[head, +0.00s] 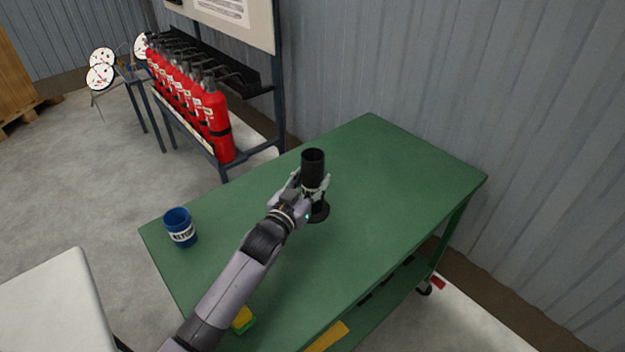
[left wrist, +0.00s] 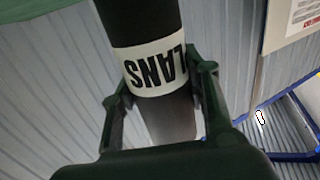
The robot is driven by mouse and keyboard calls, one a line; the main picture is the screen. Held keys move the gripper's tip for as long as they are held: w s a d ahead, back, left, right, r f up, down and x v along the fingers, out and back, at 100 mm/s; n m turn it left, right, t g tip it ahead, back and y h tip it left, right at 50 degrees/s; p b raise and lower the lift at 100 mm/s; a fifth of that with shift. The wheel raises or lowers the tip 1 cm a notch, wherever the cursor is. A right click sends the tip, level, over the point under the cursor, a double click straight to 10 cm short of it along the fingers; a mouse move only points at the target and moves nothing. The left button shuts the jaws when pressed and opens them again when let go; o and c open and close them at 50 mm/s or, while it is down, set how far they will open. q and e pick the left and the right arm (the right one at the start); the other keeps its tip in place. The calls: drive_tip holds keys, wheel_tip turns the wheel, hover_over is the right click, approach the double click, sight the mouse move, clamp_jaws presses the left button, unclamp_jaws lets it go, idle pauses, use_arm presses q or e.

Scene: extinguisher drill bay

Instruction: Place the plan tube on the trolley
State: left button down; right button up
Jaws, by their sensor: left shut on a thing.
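The plan tube (head: 313,165) is black and upright over the green trolley (head: 400,170), near the middle of its top. My left gripper (head: 316,192) is shut around the tube below its top end. A black round shape shows at the tube's foot; I cannot tell whether the foot touches the trolley top. In the left wrist view the tube (left wrist: 140,22) carries a white label with black letters, "LANS" showing, and the fingers (left wrist: 163,95) lie on both sides of it. My right gripper is not in view.
A blue labelled cup (head: 179,227) stands at the trolley's left edge. A yellow-green block (head: 243,319) lies near my arm. Red extinguishers (head: 216,120) stand on a rack behind. The trolley's right half is clear, beside the corrugated wall (head: 420,80).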

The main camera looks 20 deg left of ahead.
use_arm(q)
drive_tip(key=c, duration=0.9)
unclamp_jaws()
drive_tip(key=shift+s, duration=0.2)
drive_tip(key=s, duration=0.3)
drive_tip(key=s+a, duration=0.1)
drive_tip(key=s, duration=0.3)
drive_tip(key=s+a, duration=0.1)
drive_tip(key=s, duration=0.3)
drive_tip(key=shift+s+a+r, duration=0.1)
drive_tip(key=shift+s+a, duration=0.05)
drive_tip(key=shift+s, duration=0.05)
